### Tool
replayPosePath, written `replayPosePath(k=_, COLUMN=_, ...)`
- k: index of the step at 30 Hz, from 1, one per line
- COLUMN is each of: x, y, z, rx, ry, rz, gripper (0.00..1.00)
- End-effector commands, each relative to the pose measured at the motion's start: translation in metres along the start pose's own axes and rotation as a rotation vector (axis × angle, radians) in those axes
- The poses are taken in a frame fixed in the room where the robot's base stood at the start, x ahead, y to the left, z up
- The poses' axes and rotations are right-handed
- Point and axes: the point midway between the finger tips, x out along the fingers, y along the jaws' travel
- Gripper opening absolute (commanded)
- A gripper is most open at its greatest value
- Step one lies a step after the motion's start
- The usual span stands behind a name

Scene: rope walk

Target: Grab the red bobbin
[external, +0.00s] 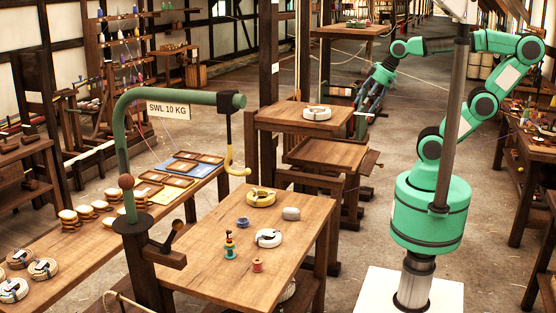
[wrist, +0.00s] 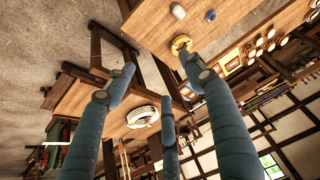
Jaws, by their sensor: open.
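The red bobbin (external: 257,266) is a small spool with pale ends, standing upright near the front edge of the wooden table. A stack of small coloured spools (external: 230,246) stands to its left. My gripper (external: 366,103) is at the back, beyond the table and far from the bobbin. Its three blue-grey fingers are spread and empty in the wrist view (wrist: 157,82). The bobbin cannot be made out in the wrist view.
On the same table are a white coil (external: 268,238), a yellow ring (external: 261,197), a grey roll (external: 291,213) and a blue spool (external: 242,223). A green crane arm (external: 180,97) with a yellow hook (external: 237,167) overhangs its left side. Another white coil (external: 317,113) lies on a stand behind.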

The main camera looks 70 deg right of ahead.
Motion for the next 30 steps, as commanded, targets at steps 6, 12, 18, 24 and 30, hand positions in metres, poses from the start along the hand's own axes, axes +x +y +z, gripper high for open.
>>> replayPosePath(k=6, x=0.012, y=-0.017, z=-0.030, rx=-0.006, ry=-0.036, rz=-0.021, gripper=0.54)
replayPosePath(k=12, x=0.031, y=-0.044, z=-0.069, rx=-0.011, ry=-0.078, rz=-0.044, gripper=0.54)
replayPosePath(k=18, x=0.057, y=-0.078, z=-0.106, rx=-0.018, ry=-0.123, rz=-0.063, gripper=0.54)
replayPosePath(k=24, x=0.089, y=-0.118, z=-0.137, rx=-0.025, ry=-0.168, rz=-0.077, gripper=0.54)
replayPosePath(k=30, x=0.126, y=-0.164, z=-0.161, rx=-0.033, ry=-0.213, rz=-0.086, gripper=0.54)
